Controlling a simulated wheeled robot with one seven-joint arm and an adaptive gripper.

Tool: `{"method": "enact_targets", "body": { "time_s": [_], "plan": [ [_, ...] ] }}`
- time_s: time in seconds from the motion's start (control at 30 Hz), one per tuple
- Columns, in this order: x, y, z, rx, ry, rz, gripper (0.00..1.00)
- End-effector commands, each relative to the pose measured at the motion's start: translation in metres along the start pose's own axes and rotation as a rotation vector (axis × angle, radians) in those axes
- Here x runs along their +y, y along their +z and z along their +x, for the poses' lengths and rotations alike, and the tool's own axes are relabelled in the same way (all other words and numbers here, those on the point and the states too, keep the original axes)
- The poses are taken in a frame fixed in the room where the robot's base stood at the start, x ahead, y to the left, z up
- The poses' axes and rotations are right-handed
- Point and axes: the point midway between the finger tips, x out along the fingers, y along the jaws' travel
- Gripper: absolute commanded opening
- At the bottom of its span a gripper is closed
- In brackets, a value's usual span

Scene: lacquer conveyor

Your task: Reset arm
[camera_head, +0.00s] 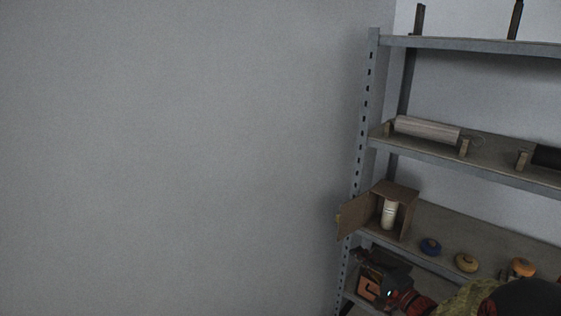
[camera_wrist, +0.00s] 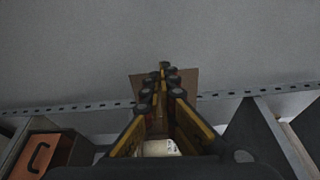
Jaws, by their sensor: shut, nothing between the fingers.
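My gripper (camera_wrist: 163,74) is in the middle of the wrist view. Its dark fingers with yellow inner sides come together at the tips, and it is shut and empty. In the head view my arm comes in from the bottom right, in front of the lower shelves, and I cannot make out the fingertips there. A white bottle-like cylinder (camera_head: 389,214) stands upright inside an open brown box (camera_head: 403,188) on the shelf. In the wrist view a pale piece (camera_wrist: 160,148) shows low between the fingers, partly hidden.
The grey metal rack (camera_head: 366,104) fills the right side. A roll (camera_head: 427,129) lies on wooden supports above. Blue (camera_head: 430,246), yellow (camera_head: 466,262) and orange (camera_head: 521,266) round items sit right of the box. An orange box (camera_wrist: 41,155) is at lower left. The left wall area is clear.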

Motion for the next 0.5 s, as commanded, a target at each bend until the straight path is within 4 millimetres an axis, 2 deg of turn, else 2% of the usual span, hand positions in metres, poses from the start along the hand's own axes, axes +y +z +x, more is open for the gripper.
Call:
{"method": "enact_targets", "body": {
  "time_s": [0.07,0.2,0.27,0.37,0.5],
  "plan": [
    [0.011,0.008,0.000,-0.028,0.038,0.059,0.00],
    [0.049,0.048,-0.013,-0.137,0.183,0.167,0.00],
    [0.062,0.067,-0.021,-0.188,0.255,0.197,0.00],
    [0.074,0.101,-0.041,-0.279,0.386,0.215,0.00],
    [0.083,0.152,-0.079,-0.408,0.598,0.176,0.00]
  ]
}}
